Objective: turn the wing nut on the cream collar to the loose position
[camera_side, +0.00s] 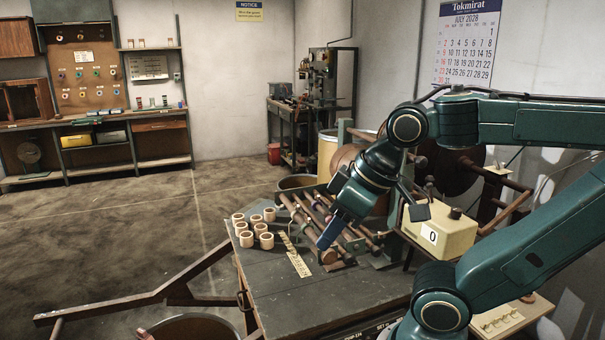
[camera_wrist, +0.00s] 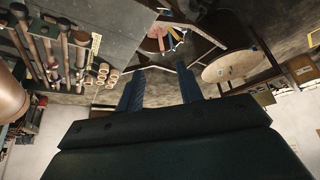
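My gripper (camera_side: 330,232) reaches down over the rods and rollers (camera_side: 322,228) on the bench, left of the cream counter box (camera_side: 455,232) marked 0. In the wrist view its two blue fingers (camera_wrist: 160,88) stand well apart with nothing between them. I cannot make out the cream collar or its wing nut for certain in either view. My arm covers part of the winding machine behind the gripper. The rods also show at the left of the wrist view (camera_wrist: 48,50).
Several pale rings (camera_side: 262,232) stand on the dark bench top (camera_side: 300,305), left of the rods, beside a cream marked strip (camera_side: 294,256). A large brown reel (camera_side: 447,170) stands behind my arm. The bench's front left is clear. A round wooden disc (camera_wrist: 230,66) shows in the wrist view.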

